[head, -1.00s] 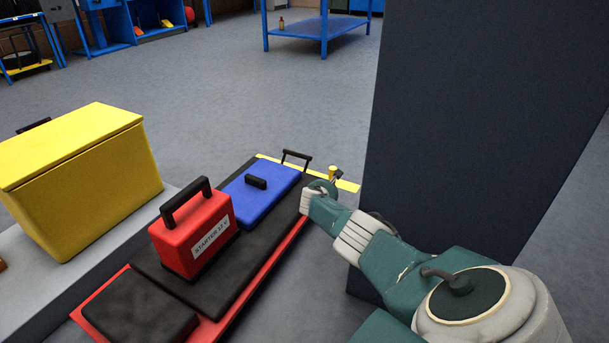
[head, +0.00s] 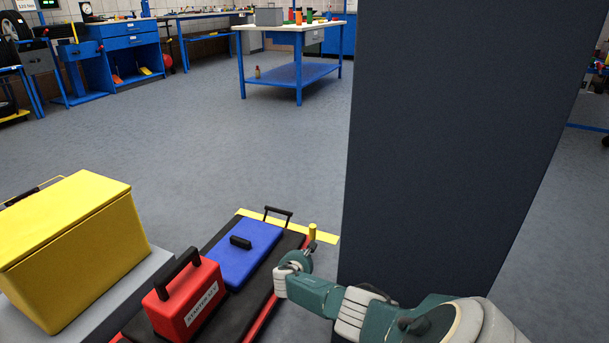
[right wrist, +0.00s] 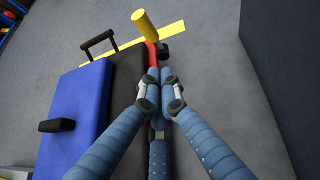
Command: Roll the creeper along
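The creeper is a low board with black pads and red side rails (head: 262,320). It lies on the floor, partly cut off by the bottom edge of the head view. Its far right corner and red rail (right wrist: 152,55) show in the right wrist view. A red case labelled "STARTER" (head: 187,303) and a blue case (head: 243,254) rest on it. My right gripper (head: 284,272) is at the creeper's right edge. In the right wrist view its fingers (right wrist: 158,88) are close together over the red rail; whether they clamp it is hidden. My left gripper is out of view.
A dark pillar (head: 440,150) stands just right of the creeper. A yellow box (head: 75,245) sits on a grey platform at left. Open floor lies beyond, up to a blue workbench (head: 290,75).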

